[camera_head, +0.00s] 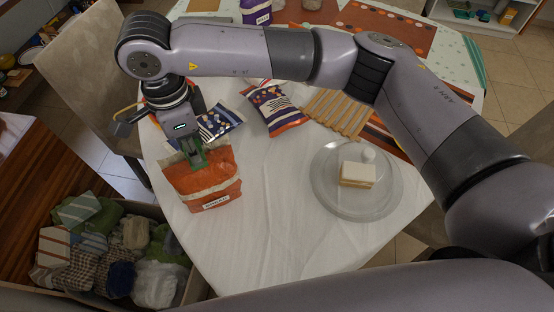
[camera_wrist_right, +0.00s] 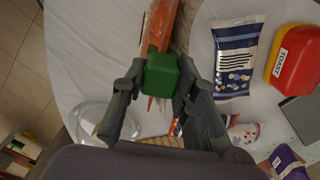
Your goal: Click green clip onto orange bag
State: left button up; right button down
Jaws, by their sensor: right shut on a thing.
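In the right wrist view the orange bag (camera_wrist_right: 160,27) shows narrow, nearly edge-on. My right gripper (camera_head: 188,147) is above the bag's top, pointing down. It is shut on the green clip (camera_head: 192,158); the green clip (camera_wrist_right: 161,74) also shows between the fingertips in the wrist view. The clip overlaps the bag's top edge in both views; I cannot tell whether it grips the bag. My left gripper is not in view.
A blue-and-white packet (camera_head: 221,121) lies close behind the bag, with another packet (camera_head: 273,107) and a wooden rack (camera_head: 338,112) beyond. A glass plate (camera_head: 362,209) holds a cake slice. A crate of cloths (camera_head: 187,290) is at lower left. The front tablecloth is clear.

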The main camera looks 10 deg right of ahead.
jog(key=shift+f, duration=0.2)
jog(key=c, duration=1.2)
grip_release()
jog(key=shift+c, duration=1.3)
jog(key=shift+r, duration=0.1)
jog(key=shift+r+p, duration=1.2)
jog(key=shift+r, duration=2.25)
